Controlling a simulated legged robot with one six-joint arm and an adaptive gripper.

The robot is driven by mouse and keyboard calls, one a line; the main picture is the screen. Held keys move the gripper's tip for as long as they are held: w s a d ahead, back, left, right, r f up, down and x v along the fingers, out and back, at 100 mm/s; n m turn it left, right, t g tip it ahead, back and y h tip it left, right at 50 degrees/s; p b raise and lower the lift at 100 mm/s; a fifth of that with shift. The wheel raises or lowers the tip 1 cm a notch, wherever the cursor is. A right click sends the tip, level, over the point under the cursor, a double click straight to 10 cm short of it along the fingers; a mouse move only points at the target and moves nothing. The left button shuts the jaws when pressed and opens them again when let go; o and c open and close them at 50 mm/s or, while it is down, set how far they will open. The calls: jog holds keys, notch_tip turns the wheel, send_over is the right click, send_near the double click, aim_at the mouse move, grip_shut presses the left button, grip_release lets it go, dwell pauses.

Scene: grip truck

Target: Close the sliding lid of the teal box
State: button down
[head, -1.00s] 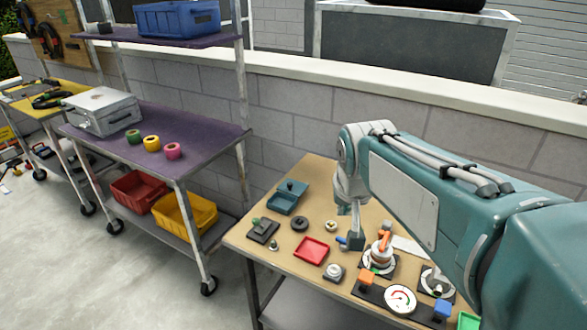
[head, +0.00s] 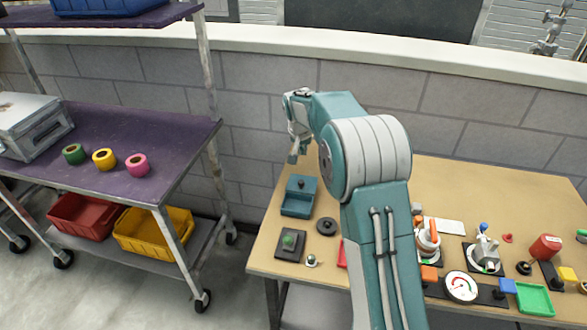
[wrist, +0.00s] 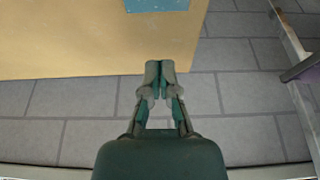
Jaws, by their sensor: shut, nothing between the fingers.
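The teal box (head: 297,209) sits near the back left corner of the tan table. Its lid (head: 302,185), with a dark knob, covers the far part, and the near part looks uncovered. In the wrist view part of the teal box (wrist: 157,5) shows at the top edge, cut off by the frame. My gripper (head: 293,158) is past the table's back edge, beyond the box and apart from it. In the wrist view my gripper (wrist: 160,68) is shut and empty, its fingertips near the table's edge.
Near the box are a black disc (head: 326,227) and a dark block with a green knob (head: 289,243). My arm hides part of the table's middle. A block wall (head: 250,140) runs behind the table. A purple-topped cart (head: 110,190) stands at the left.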

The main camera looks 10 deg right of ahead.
send_over(305, 179)
jog(key=x, duration=0.2)
jog(key=s+x, duration=0.1)
jog(key=x, duration=0.2)
jog(key=shift+s+f, duration=0.1)
jog(key=shift+f, duration=0.05)
jog(key=f, duration=0.1)
jog(key=w+f, duration=0.1)
jog(key=f, duration=0.1)
jog(key=a+f, duration=0.1)
jog(key=f, duration=0.1)
jog(key=shift+w, duration=0.3)
jog(key=shift+s+a+r, duration=0.1)
jog(key=shift+s, duration=1.5)
jog(key=shift+s+a, duration=0.15)
jog(key=shift+s, duration=0.05)
jog(key=shift+a, duration=0.3)
jog(key=shift+d, duration=0.1)
